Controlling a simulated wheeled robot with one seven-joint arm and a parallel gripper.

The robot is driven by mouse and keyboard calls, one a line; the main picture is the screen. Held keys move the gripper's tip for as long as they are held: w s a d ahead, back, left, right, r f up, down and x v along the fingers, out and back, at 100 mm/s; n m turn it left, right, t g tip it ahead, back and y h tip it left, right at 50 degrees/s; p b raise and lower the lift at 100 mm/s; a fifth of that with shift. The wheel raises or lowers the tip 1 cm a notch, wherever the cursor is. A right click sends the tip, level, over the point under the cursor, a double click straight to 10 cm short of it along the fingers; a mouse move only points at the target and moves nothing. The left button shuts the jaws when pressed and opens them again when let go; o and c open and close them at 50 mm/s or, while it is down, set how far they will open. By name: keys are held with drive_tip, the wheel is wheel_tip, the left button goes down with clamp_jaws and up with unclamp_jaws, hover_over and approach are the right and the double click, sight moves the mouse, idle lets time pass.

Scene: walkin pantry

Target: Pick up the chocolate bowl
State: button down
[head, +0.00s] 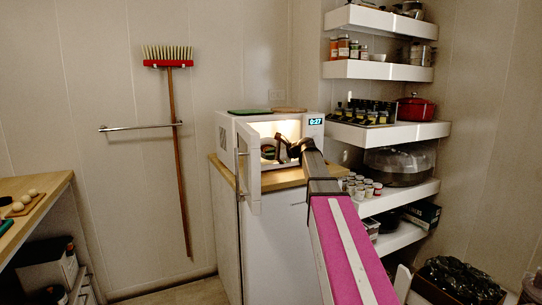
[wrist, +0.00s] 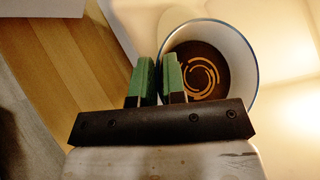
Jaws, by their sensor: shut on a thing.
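The chocolate bowl (wrist: 236,50) is white with a dark blue rim and holds brown chocolate with a pale swirl, seen in the wrist view. My gripper (wrist: 158,74) has its green-tipped fingers closed on the bowl's left wall, one finger inside and one outside. In the head view my gripper (head: 282,147) reaches through the open door into the lit white microwave (head: 232,133). The bowl is small and mostly hidden there by my arm and gripper. I cannot tell whether it is raised off the microwave floor.
The open microwave door (head: 250,168) stands out at the left of my arm. The microwave sits on a wood-topped white cabinet (head: 272,240). White shelves (head: 385,132) with jars, a red pot (head: 415,109) and a covered dish are close on the right. A broom (head: 172,130) hangs on the left wall.

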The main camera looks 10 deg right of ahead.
drive_tip(key=c, duration=1.1)
unclamp_jaws()
drive_tip(key=v, duration=1)
drive_tip(key=shift+s+d, duration=0.2)
drive_tip(key=shift+d, duration=0.15)
drive_tip(key=shift+r, duration=0.2)
drive_tip(key=shift+c, duration=0.2)
